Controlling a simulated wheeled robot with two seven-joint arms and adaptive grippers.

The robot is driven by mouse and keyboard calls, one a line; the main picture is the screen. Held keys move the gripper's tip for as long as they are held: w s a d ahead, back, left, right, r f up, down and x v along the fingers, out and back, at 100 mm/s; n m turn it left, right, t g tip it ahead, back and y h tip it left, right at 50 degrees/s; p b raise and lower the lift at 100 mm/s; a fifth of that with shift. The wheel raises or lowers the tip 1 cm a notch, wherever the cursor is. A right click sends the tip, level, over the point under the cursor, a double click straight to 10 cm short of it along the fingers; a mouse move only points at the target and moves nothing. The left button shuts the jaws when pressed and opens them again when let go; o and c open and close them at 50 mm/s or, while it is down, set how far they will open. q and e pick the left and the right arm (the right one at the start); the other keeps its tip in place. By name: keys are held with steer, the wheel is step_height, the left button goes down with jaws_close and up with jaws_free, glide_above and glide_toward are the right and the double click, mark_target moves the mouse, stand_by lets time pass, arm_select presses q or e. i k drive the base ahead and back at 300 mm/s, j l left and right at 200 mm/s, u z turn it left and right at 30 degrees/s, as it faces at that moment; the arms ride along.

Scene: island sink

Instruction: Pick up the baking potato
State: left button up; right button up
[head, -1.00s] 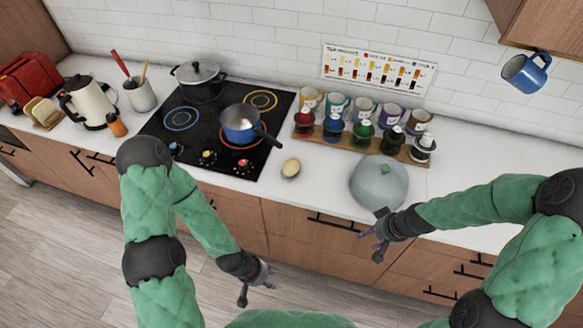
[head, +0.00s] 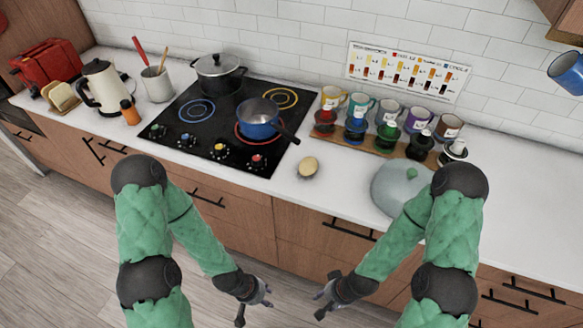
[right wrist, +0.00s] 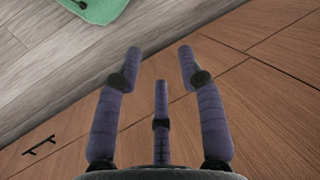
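The baking potato (head: 308,166) is a small tan oval on the white counter, just right of the cooktop. It lies by itself and nothing touches it. My left gripper (head: 257,302) hangs low in front of the cabinets, below the counter and left of the potato. It is small in the head view, and I cannot tell whether it is open. My right gripper (head: 326,300) is also low in front of the cabinets, well below the potato. In the right wrist view its fingers (right wrist: 160,75) are spread apart with nothing between them.
A black cooktop (head: 180,138) holds a blue saucepan (head: 258,118), its handle pointing toward the potato, and a lidded black pot (head: 218,76). A round grey-green lidded dish (head: 388,190) stands to the right. Behind is a wooden rack (head: 365,146) with bottles and mugs. The counter's front edge is near the potato.

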mark_target(308, 166)
steer(key=l+u, duration=0.2)
steer(key=u, duration=0.2)
steer(key=l+u, duration=0.2)
steer(key=u, duration=0.2)
steer(key=l+u, duration=0.2)
steer(key=u, duration=0.2)
steer(key=l+u, duration=0.15)
steer(key=u, duration=0.25)
steer(key=k+l, duration=0.15)
steer(key=l, duration=0.1)
